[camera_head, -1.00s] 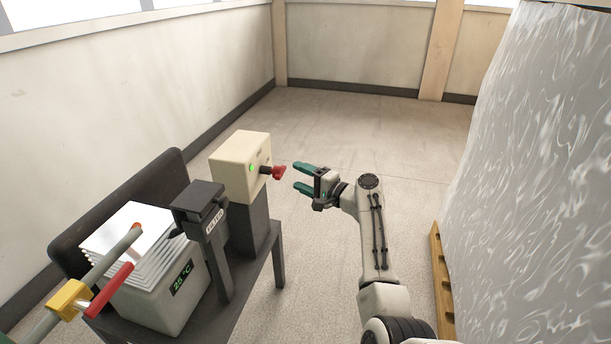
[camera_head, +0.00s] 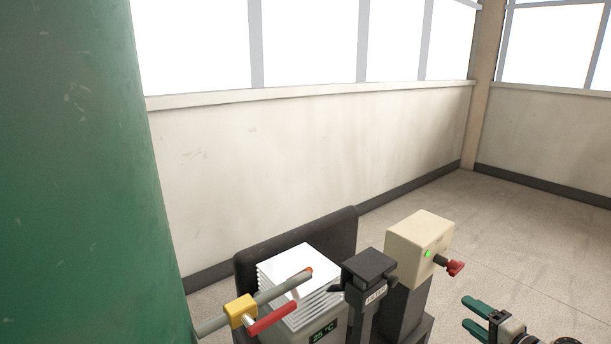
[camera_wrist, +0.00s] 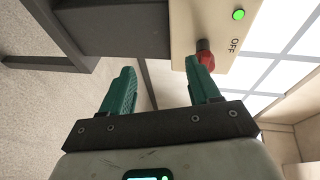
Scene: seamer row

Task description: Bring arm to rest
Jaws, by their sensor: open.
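My gripper (camera_head: 472,312) shows at the bottom right of the head view, its two green fingers apart with nothing between them. In the wrist view my gripper (camera_wrist: 160,88) is also open and empty. The cream switch box (camera_head: 418,245) with a lit green lamp and a red knob (camera_head: 455,268) stands to the left of my gripper in the head view, apart from it. In the wrist view the box (camera_wrist: 228,40) reads OFF beside its red knob (camera_wrist: 204,55). Most of my arm is outside the head view.
A large green column (camera_head: 90,170) fills the left side. A grey unit (camera_head: 335,322) with stacked white sheets (camera_head: 300,262), a black post-mounted device (camera_head: 368,268) and a pipe with a yellow fitting (camera_head: 240,311) and red handle (camera_head: 272,320) stand left of the box. Open floor (camera_head: 510,235) lies behind right.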

